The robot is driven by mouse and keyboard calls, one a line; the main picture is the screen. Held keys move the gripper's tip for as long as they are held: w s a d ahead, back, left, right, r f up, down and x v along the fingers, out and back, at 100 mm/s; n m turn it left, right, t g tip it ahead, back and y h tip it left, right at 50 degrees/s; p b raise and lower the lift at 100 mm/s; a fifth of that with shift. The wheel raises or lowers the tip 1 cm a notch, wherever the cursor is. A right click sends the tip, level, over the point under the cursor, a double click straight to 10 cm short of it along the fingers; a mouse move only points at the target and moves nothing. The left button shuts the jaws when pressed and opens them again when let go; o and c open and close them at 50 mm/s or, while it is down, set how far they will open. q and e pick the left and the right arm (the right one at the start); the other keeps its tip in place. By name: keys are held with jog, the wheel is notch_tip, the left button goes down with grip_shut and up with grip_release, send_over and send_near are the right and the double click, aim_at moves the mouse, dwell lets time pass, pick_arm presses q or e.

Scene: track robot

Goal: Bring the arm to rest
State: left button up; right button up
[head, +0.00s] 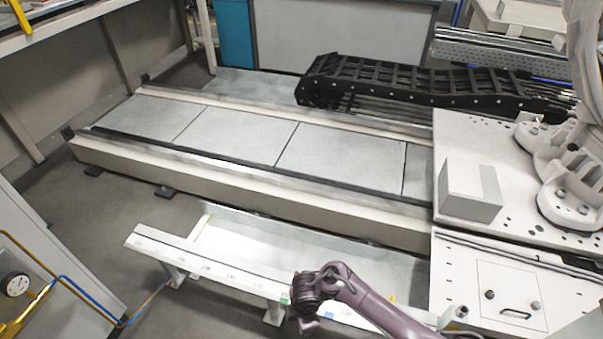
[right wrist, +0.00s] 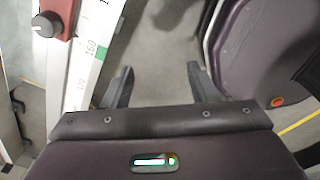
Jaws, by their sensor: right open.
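My right arm (head: 365,302) is purple and reaches in from the bottom of the head view, bent over the near end of a pale rail with scale marks. My right gripper shows in the right wrist view (right wrist: 160,86), with its two dark fingers well apart. Nothing is between the fingers; grey floor shows behind the gap. In the head view the fingers are not clearly visible. My left arm and left gripper are not in view.
The pale scaled rail (head: 190,258) lies close beside the right gripper; in the wrist view a red block with a black knob (right wrist: 48,22) is on it. A long track (head: 340,160), black cable chain (head: 420,88) and white machine carriage (head: 520,195) lie beyond. A gauge (head: 15,285) stands left.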

jog(key=s+d+f+m+y+p, duration=0.3)
jog(key=s+d+f+m, duration=0.4)
jog(key=s+f+m, duration=0.35)
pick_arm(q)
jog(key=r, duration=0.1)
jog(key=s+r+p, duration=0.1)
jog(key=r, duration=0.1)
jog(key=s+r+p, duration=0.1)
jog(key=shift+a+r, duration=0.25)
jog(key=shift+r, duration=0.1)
pick_arm(e)
jog(key=s+d+f+m+h, duration=0.2)
jog(key=s+d+f+m, duration=0.1)
jog(key=s+d, duration=0.5)
jog(key=s+d+f+m+h, duration=0.1)
jog(key=s+d+f+m, duration=0.3)
jog(key=s+d, duration=0.4)
jog(key=s+m, duration=0.1)
jog(key=s, duration=0.2)
jog(key=shift+s+t+h, duration=0.15)
jog(key=shift+t+h, duration=0.25)
